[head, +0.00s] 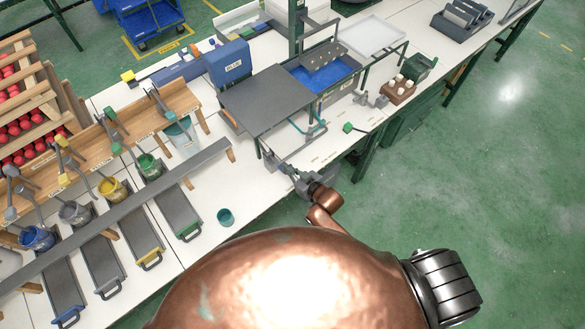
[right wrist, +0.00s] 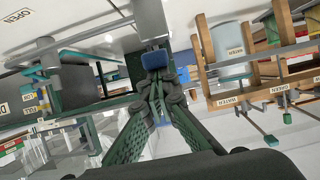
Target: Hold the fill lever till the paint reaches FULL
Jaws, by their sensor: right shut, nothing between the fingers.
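My right gripper (head: 270,155) is shut and empty at the front edge of the bench, by the near corner of a dark grey plate (head: 265,98). In the right wrist view its fingers (right wrist: 157,97) come together just below a dark blue block (right wrist: 155,60) on a grey post. I cannot tell whether they touch it or whether it is the fill lever. A teal bent rod (head: 318,129) lies right of the plate. Blue paint (head: 330,74) shows in a tank behind it. A blue box labelled BLUE (head: 229,63) stands behind the plate. My left gripper is not in view.
Paint pots, such as the yellow one (head: 113,190), stand along a wooden rack at left. A brown block holder (head: 398,92) is at right. Green floor is open at right.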

